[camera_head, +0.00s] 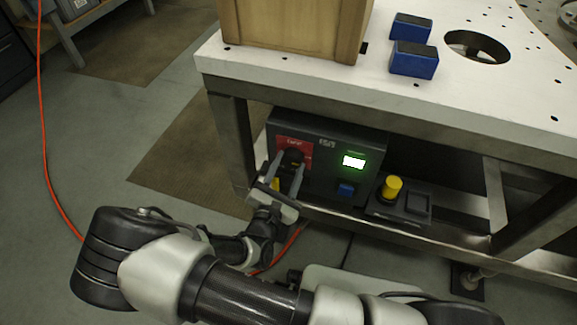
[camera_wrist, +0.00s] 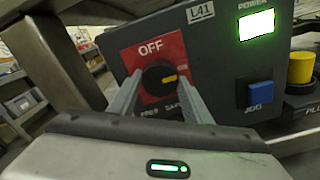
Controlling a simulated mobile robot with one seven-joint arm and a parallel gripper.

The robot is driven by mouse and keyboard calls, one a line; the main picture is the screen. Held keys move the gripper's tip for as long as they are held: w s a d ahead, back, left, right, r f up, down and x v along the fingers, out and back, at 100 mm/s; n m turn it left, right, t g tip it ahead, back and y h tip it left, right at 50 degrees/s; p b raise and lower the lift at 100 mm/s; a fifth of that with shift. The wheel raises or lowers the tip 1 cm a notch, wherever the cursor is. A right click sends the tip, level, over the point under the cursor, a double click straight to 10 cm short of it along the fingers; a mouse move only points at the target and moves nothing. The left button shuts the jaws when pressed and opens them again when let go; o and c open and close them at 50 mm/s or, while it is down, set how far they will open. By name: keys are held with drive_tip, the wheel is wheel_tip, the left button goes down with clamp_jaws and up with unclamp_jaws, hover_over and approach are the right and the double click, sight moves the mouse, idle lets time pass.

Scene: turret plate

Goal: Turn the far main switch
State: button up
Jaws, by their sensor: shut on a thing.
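The plate reads OFF at the top; the pointer lies toward the right, beside small lettering that is partly hidden. In the head view the knob (camera_head: 293,156) is partly covered by the fingers. My gripper (camera_head: 288,164) has one finger on each side of the knob and is shut on it. In the wrist view my gripper (camera_wrist: 161,78) frames the knob; its lower plate lettering is partly hidden.
The box carries a lit green-white POWER light (camera_wrist: 256,25), a blue JOG button (camera_wrist: 260,94) and an L41 label (camera_wrist: 201,11). A yellow knob (camera_head: 391,187) stands to its right. The table leg (camera_head: 236,145) is close on the left. A red cable (camera_head: 50,190) crosses the floor.

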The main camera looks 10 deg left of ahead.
drive_tip(key=shift+r+n, duration=0.1)
drive_tip(key=shift+n, duration=0.2)
drive_tip(key=n+p, duration=0.2)
drive_tip(key=shift+n, duration=0.3)
drive_tip(key=n+p, duration=0.3)
drive_tip(key=n, duration=0.2)
drive_tip(key=n+p, duration=0.1)
drive_tip(key=n, duration=0.3)
drive_tip(key=shift+n, duration=0.4)
drive_tip(key=n, duration=0.4)
drive_tip(key=shift+d+n+p, duration=0.1)
drive_tip(key=shift+n+p, duration=0.2)
drive_tip(key=shift+n, duration=0.1)
drive_tip(key=shift+s, duration=0.1)
drive_tip(key=o, duration=1.1)
drive_tip(key=shift+c, duration=0.2)
drive_tip(key=s+a+p, duration=0.1)
drive_tip(key=s, duration=1.6)
drive_tip(key=shift+s+a, duration=0.15)
drive_tip(key=shift+a, duration=0.05)
